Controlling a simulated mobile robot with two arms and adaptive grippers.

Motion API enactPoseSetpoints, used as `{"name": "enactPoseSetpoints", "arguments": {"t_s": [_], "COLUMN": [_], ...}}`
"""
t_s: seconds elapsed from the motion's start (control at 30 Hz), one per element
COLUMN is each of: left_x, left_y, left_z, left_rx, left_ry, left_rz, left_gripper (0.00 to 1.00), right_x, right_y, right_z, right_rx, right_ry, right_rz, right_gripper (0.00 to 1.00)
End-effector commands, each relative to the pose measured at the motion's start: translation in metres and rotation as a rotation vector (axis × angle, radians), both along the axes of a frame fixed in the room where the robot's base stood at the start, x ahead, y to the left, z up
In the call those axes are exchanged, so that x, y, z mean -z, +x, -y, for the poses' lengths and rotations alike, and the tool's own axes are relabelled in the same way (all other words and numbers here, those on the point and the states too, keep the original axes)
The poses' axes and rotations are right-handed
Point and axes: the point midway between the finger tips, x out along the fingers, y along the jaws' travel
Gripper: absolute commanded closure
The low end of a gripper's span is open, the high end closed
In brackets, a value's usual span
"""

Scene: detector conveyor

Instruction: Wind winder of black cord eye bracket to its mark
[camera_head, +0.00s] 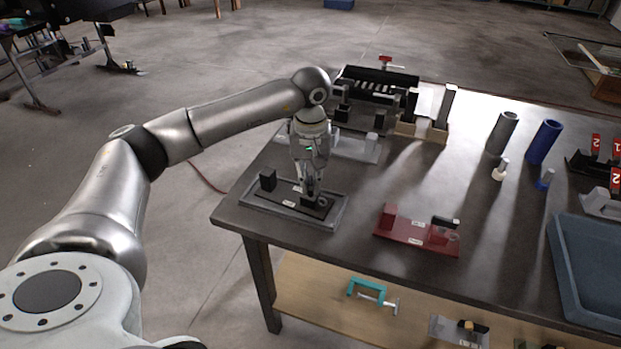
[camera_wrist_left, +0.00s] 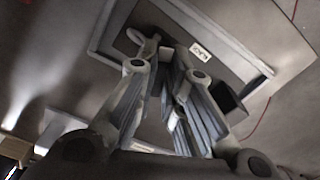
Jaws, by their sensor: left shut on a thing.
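The black cord eye bracket (camera_head: 283,203) is a flat dark plate with pale labels, lying in a grey tray (camera_head: 251,211) at the table's front left corner. A black block (camera_head: 267,180) stands at its left end. My left gripper (camera_head: 313,196) points down over its right end and is shut on the winder, which the fingers mostly hide. In the left wrist view, the fingers (camera_wrist_left: 172,95) reach over the plate. The mark cannot be made out. My right gripper is out of view.
A red bracket (camera_head: 412,236) lies to the right on the table (camera_head: 470,190). A light grey bracket (camera_head: 352,147) and a black roller fixture (camera_head: 375,85) stand behind. Dark and blue cylinders (camera_head: 545,141) and a blue tray (camera_head: 562,250) are further right.

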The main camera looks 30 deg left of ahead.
Motion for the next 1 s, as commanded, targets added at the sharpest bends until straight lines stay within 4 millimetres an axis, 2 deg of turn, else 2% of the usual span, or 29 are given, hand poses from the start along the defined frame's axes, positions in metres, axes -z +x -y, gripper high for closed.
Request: {"name": "enactPoseSetpoints", "arguments": {"t_s": [0.43, 0.47, 0.6, 0.9, 1.0], "left_x": [-0.0005, -0.0005, -0.0004, -0.0007, -0.0065], "left_y": [0.0002, 0.0002, 0.0001, 0.0001, 0.0005], "left_z": [0.0000, 0.0000, 0.0000, 0.0000, 0.0000], "left_rx": [0.000, 0.000, 0.000, 0.000, 0.000], "left_ry": [0.000, 0.000, -0.001, 0.000, 0.000], "left_rz": [0.001, 0.001, 0.001, 0.000, 0.001], "left_gripper": [1.00, 0.87, 0.69, 0.69, 0.69], "right_x": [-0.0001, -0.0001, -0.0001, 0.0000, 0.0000], "right_y": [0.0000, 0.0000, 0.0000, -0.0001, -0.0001], "right_z": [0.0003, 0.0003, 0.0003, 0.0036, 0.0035], "right_rx": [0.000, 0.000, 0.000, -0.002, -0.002], "right_ry": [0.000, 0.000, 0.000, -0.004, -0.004], "right_rz": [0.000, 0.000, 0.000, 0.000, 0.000], "right_gripper": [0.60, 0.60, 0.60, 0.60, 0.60]}}
